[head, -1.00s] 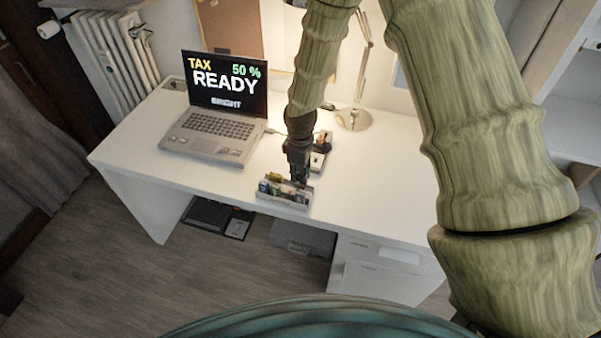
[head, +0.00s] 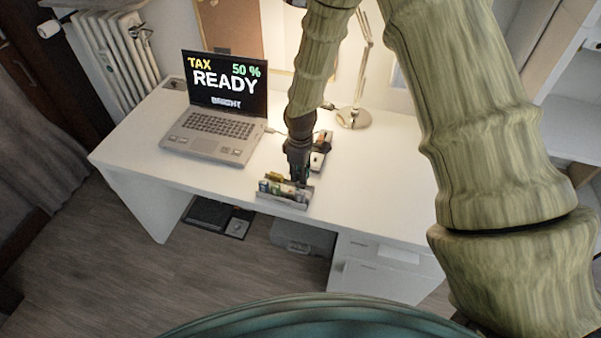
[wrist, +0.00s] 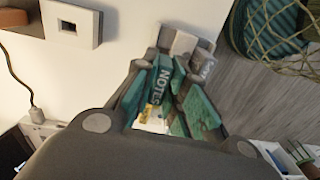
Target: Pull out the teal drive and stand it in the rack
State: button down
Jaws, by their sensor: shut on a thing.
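My gripper (head: 298,178) points down over the small grey rack (head: 283,202) at the front edge of the white desk. In the wrist view my gripper (wrist: 170,100) is shut on a teal piece lettered NOTES (wrist: 164,84), which I take to be the teal drive. The rack holds several small coloured pieces, one of them yellow (head: 274,176). A grey-white block, likely the rack's end (wrist: 187,44), shows just beyond the fingertips. The fingers hide part of the rack, and I cannot tell whether the drive touches it.
An open laptop (head: 213,133) stands on the left of the desk (head: 370,190), its screen reading TAX READY 50 %. A small white block (head: 319,160) lies behind my gripper. A lamp base (head: 353,118) stands at the back. The desk's right side is clear.

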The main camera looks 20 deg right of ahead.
jog(key=shift+f+b, duration=0.7)
jog(key=shift+f, duration=1.05)
jog(key=c, duration=1.4)
grip_release()
jog(key=shift+o, duration=0.2)
notch_tip(320, 180, up, 12)
jog(key=shift+d, duration=0.1)
